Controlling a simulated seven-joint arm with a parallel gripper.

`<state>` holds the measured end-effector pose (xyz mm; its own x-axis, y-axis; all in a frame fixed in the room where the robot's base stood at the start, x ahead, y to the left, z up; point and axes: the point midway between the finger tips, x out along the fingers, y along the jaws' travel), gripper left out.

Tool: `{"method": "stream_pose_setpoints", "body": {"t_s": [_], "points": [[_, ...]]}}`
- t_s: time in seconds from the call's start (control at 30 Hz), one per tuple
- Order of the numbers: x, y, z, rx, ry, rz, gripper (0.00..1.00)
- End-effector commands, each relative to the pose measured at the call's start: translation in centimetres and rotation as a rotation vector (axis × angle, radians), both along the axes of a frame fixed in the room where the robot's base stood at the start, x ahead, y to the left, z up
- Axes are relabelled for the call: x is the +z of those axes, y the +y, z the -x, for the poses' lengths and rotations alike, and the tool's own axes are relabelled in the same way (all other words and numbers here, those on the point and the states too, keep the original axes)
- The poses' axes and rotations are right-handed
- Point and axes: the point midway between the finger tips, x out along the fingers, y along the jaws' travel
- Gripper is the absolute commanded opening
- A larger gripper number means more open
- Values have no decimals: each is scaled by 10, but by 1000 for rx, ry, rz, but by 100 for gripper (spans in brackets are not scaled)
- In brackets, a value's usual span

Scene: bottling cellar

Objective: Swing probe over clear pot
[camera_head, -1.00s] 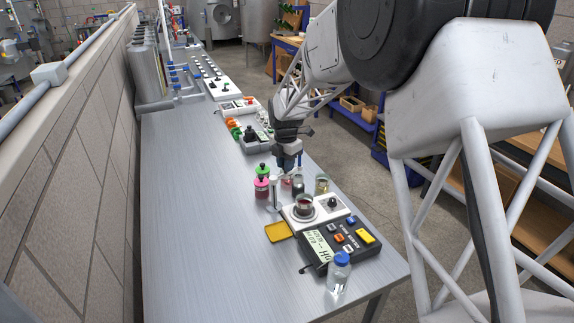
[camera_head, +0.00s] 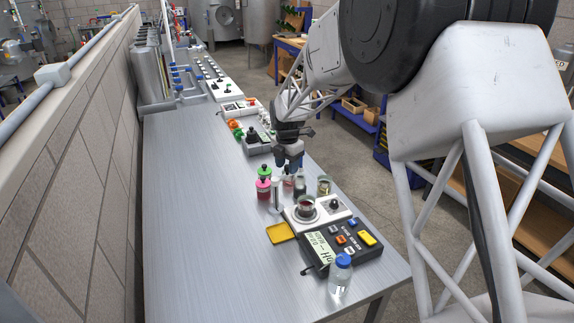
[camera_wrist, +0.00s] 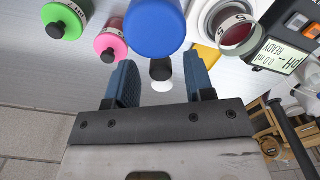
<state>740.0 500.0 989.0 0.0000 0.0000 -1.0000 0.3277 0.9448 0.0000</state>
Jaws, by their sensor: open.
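My gripper (camera_head: 290,168) is open, pointing down above the back part of the group of pots. In the wrist view its two blue fingers (camera_wrist: 160,85) are apart with nothing clamped between them. A large blue round top (camera_wrist: 155,28), possibly the probe's head, sits just beyond the fingertips. A small black knob (camera_wrist: 161,70) with a white part shows between the fingers. A white post (camera_head: 276,194) stands beside the stirrer. A glass pot of dark red liquid (camera_head: 306,206) is on the stirrer (camera_head: 318,217). Another glass pot (camera_head: 323,184) stands behind it. I cannot tell which pot is clear.
Green-capped (camera_head: 264,172) and pink-capped (camera_head: 263,188) bottles stand left of the gripper. A pH meter (camera_head: 342,246), a blue-capped bottle (camera_head: 340,276) and a yellow tray (camera_head: 280,233) are in front. The bench's left side is clear.

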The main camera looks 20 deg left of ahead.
Motion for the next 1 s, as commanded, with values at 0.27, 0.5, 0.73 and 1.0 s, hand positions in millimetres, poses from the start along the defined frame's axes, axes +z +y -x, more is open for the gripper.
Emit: {"method": "stream_pose_setpoints", "body": {"t_s": [0.27, 0.5, 0.73, 1.0], "points": [[13, 0, 0, 0, -2, -2, 49], [42, 0, 0, 0, -3, -1, 49], [68, 0, 0, 0, -1, -1, 49], [78, 0, 0, 0, 0, 0, 49]]}}
